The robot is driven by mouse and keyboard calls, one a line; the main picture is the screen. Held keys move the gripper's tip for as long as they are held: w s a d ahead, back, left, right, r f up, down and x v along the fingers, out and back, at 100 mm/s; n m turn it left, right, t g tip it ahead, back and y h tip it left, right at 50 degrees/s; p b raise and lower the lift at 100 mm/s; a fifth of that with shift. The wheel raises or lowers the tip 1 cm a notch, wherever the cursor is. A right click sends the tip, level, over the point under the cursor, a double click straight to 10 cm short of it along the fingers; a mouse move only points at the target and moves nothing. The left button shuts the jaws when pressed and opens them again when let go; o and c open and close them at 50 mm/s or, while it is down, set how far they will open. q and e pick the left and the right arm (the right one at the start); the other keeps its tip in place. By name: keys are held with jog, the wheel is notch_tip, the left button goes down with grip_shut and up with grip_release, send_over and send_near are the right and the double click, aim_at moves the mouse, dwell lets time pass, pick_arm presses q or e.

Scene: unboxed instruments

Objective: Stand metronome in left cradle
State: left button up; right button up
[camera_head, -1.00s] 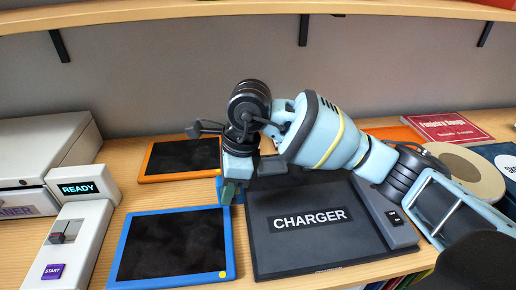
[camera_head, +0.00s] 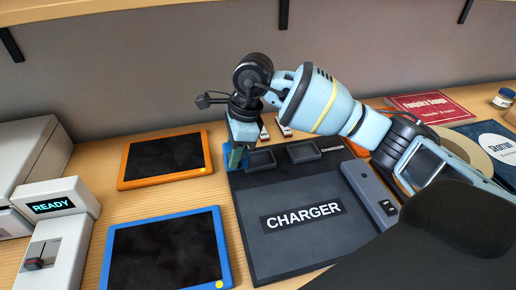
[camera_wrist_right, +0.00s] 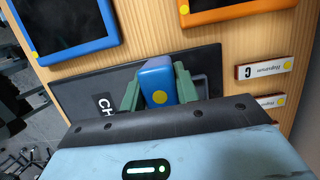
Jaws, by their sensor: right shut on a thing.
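The metronome shows as a blue block with a yellow dot in the right wrist view (camera_wrist_right: 158,80). My right gripper (camera_wrist_right: 157,92) is shut on it, with a green finger on each side. In the head view the right gripper (camera_head: 237,157) points down at the back left corner of the charger (camera_head: 300,245), and a blue bit of the metronome (camera_head: 228,157) shows behind it. The left cradle (camera_head: 261,159) is a dark shallow recess just right of the fingers. The right cradle (camera_head: 303,152) is beside it and empty. My left gripper is out of view.
An orange-framed tablet (camera_head: 165,160) and a blue-framed tablet (camera_head: 167,255) lie left of the charger. Two small labelled blocks (camera_wrist_right: 265,68) stand behind it. A grey bar (camera_head: 368,188) runs along its right side. A white device reading READY (camera_head: 52,206) is far left.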

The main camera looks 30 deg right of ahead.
jog(key=d, duration=0.2)
jog(key=w+d, duration=0.1)
jog(key=d, duration=0.2)
jog(key=w+d, duration=0.1)
jog(key=d, duration=0.1)
jog(key=shift+w+d+f, duration=0.2)
jog(key=shift+d+f, duration=0.05)
jog(key=shift+f, duration=0.15)
jog(key=shift+f+p, duration=0.5)
jog(key=shift+f, duration=1.25)
jog(key=shift+f, duration=0.15)
jog(key=o, duration=1.1)
jog(key=v, duration=1.2)
jog(key=shift+b, duration=0.4)
